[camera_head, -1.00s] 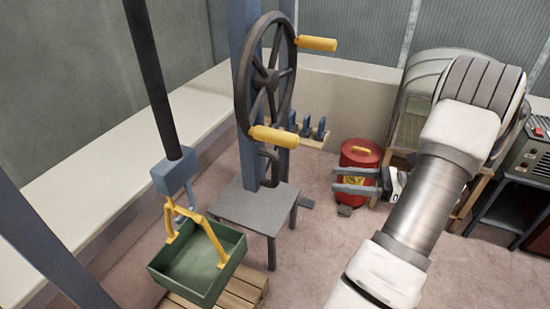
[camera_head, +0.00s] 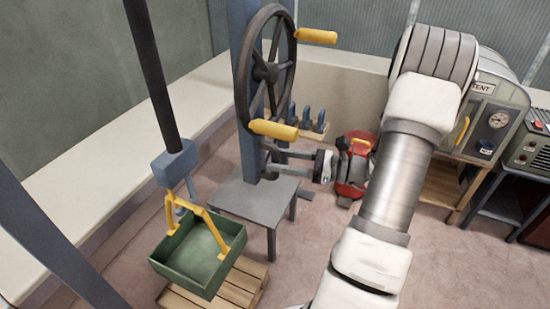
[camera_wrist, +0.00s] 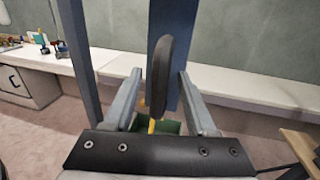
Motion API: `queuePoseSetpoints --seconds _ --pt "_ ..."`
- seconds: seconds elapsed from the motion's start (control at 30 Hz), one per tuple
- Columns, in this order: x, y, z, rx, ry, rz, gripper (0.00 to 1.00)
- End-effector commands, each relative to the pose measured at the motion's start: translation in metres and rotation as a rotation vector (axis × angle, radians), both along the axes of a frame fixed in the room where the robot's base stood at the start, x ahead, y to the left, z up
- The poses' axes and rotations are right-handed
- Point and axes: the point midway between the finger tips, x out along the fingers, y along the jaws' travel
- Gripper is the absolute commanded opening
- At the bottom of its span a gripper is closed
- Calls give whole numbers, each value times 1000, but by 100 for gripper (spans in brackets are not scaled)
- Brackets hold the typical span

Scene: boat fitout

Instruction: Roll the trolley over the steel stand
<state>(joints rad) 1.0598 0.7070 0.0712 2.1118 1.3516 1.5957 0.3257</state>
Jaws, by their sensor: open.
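The steel stand (camera_head: 250,204) is a low grey table at the foot of a blue post. A black handwheel (camera_head: 244,82) with yellow grips, the lower one (camera_head: 274,129) nearest me, is on that post. A green crate (camera_head: 199,267) with a yellow handle is below a blue hook block (camera_head: 174,165) on a black rod, left of the stand. Any overhead trolley is out of view. My gripper (camera_head: 270,161) is open and empty, just below the lower grip. In the wrist view, the wheel (camera_wrist: 163,75) shows edge-on between my fingertips (camera_wrist: 159,74).
A wooden pallet (camera_head: 238,285) is under the crate; whether they touch is unclear. A machine with a gauge (camera_head: 498,119) is at the right. The floor in front of the stand is clear. A pale ledge (camera_head: 90,168) runs along the left.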

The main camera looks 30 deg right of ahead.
Motion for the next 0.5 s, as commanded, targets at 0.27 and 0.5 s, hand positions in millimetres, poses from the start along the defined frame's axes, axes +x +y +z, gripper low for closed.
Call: queuePoseSetpoints --seconds 0.27,0.5 --pt "11 11 0 1 1 0 57" --pt "11 11 0 1 1 0 50"
